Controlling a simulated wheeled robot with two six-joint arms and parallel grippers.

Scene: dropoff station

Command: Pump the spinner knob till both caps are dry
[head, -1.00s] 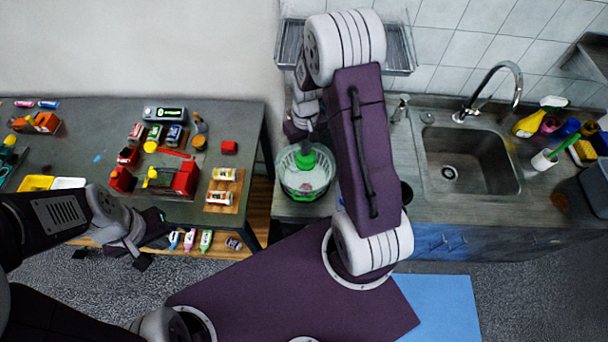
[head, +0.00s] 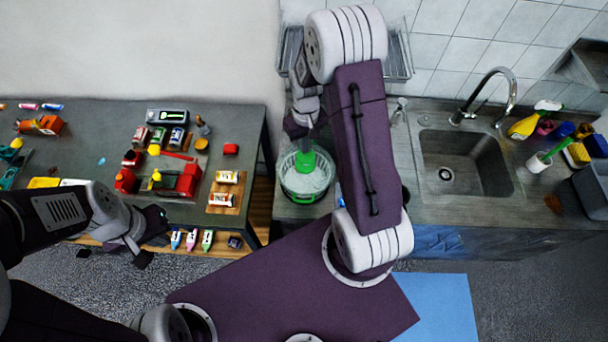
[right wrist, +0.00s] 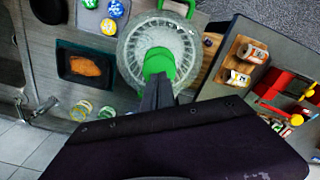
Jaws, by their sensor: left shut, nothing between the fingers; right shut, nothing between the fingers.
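The spinner (head: 305,188) is a round bowl with a clear lid and a green rim, on the counter left of the sink. Its green knob (head: 305,163) stands up from the lid's middle. In the right wrist view the ribbed clear lid (right wrist: 133,52) and the knob (right wrist: 158,63) show up close. My right gripper (right wrist: 157,82) is shut and empty, with its fingertips right at the knob; I cannot tell if they touch. My left gripper (head: 140,257) is shut and empty, low in front of the left table. I cannot make out any caps inside the spinner.
A sink (head: 464,165) with a tap is to the right, with bottles beyond it. The left table (head: 90,125) holds toys and small items. In the wrist view a dark tray (right wrist: 67,78) with a brown item and several small round pieces lie near the spinner.

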